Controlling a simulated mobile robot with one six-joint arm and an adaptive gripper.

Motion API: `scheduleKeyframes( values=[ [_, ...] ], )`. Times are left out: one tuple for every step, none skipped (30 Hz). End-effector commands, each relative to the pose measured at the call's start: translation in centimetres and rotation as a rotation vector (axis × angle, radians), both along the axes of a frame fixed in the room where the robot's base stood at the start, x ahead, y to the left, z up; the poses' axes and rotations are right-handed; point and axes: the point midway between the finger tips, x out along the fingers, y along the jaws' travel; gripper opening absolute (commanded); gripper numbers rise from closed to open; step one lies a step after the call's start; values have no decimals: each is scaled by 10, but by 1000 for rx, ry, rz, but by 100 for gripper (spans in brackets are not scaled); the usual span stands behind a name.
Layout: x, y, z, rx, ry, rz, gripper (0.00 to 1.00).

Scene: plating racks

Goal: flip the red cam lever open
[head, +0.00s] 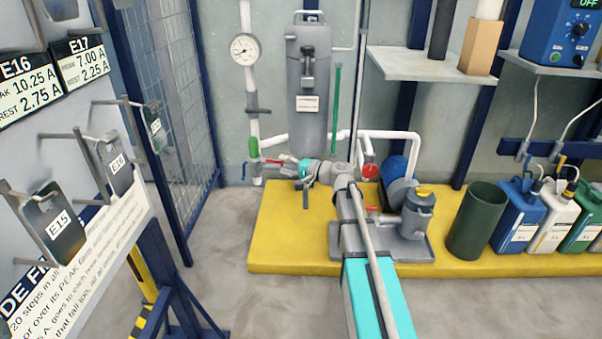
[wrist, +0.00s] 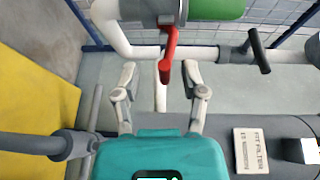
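The red cam lever (wrist: 169,50) is in the upper middle of the wrist view, beside a green fitting (wrist: 217,8). Its long arm runs down the picture, and its lower end lies between my fingertips. My gripper (wrist: 160,70) is open, with a finger on each side of the lever end and visible gaps, so it does not appear to touch. In the head view the lever (head: 275,160) is a small red streak just left of my gripper (head: 285,165), below the green fitting (head: 254,147) on the white pipe. The gripper partly hides that area.
The grey filter housing (head: 308,85) stands close behind my gripper; its label (wrist: 251,151) shows in the wrist view. A pressure gauge (head: 244,48) and white pipes surround the spot. A mesh fence (head: 170,80) is left. The pump (head: 398,180) stands right on the yellow plinth (head: 290,255).

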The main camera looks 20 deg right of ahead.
Motion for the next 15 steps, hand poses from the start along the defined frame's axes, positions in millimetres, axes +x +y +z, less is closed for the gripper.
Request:
scheduleKeyframes(
  values=[
    [-6,-6,1,0,0,-1,55],
    [-9,-9,1,0,0,-1,55],
    [-13,-14,2,0,0,-2,55],
    [-15,-17,2,0,0,-2,55],
    [-18,-20,2,0,0,-2,55],
    [-22,-24,2,-1,1,-1,55],
    [-24,-27,3,-1,1,-1,55],
    [-27,-31,3,-1,1,-2,55],
    [-31,-35,3,-1,1,-2,55],
    [-34,-38,3,-1,0,-1,55],
    [-36,-41,4,-1,0,-1,55],
    [-40,-46,4,-1,0,-2,55],
    [-42,-49,4,-1,0,-3,55],
    [-45,-52,4,-1,0,-2,55],
    [-48,-56,5,-1,0,-1,55]
  ],
)
